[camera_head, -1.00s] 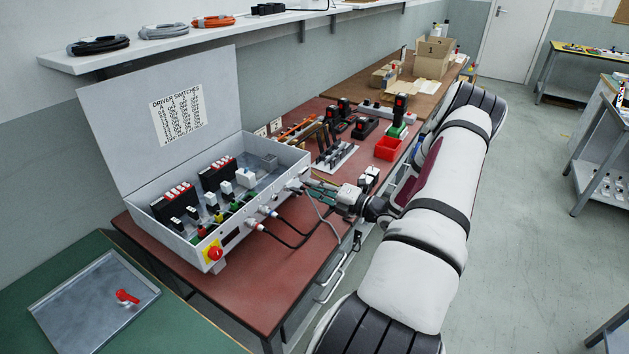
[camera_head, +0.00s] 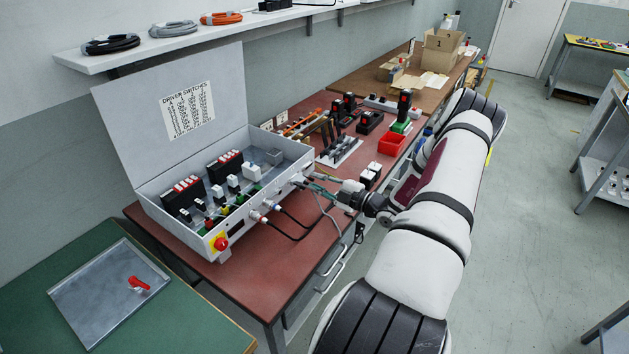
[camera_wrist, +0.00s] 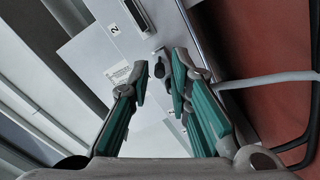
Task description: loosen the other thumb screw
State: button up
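The grey control box (camera_head: 180,239) stands open on the red-brown bench, its lid up. My gripper (camera_head: 312,183) is at the box's right end, where a grey cable meets it; no thumb screw can be made out there. In the wrist view my gripper (camera_wrist: 160,88) has its teal-padded fingers apart, with a clear gap between them. A small dark knob-like part (camera_wrist: 158,66) on the box's end panel (camera_wrist: 92,50) shows between and beyond the fingertips. I cannot tell if it is a thumb screw. The right finger hides part of the cable's end.
A black-slotted connector (camera_wrist: 138,14) sits on the panel near a label "2". The grey cable (camera_wrist: 265,78) runs off to the right. Black cables (camera_head: 285,229) hang from the box's front. A red bin (camera_head: 391,145) and tools stand farther back.

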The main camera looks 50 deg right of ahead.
grip_shut()
